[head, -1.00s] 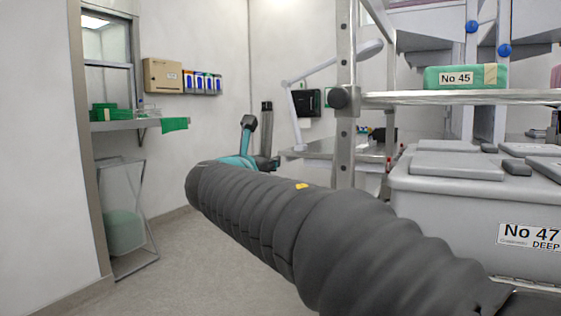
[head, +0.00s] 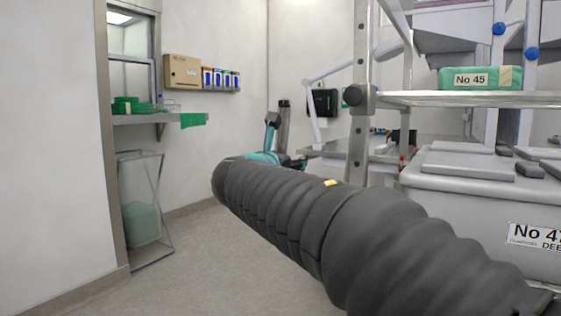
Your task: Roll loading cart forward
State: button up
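The loading cart appears to be the metal frame at the right, with an upright post (head: 359,140) and a round dark knob on it. A wire-edged shelf (head: 420,98) runs right from the post. A green pack marked No 45 (head: 480,78) lies on this shelf. Below the shelf is a grey lidded bin (head: 455,200) with a No 47 label. My sleeved arm crosses in front, from the lower right toward the middle, and hides the frame's lower part. My gripper's fingers cannot be made out. Contact between my arm and the frame cannot be told.
Open grey floor (head: 205,255) lies to the left of my arm. A doorway or pass-through at the left has a ledge (head: 150,119) with green items. A clear-sided stand (head: 143,215) holds a green bin below it. A metal table (head: 330,150) stands behind.

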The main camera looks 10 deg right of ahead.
dwell(0.5)
jog(key=shift+a, duration=0.1)
jog(key=v, duration=1.2)
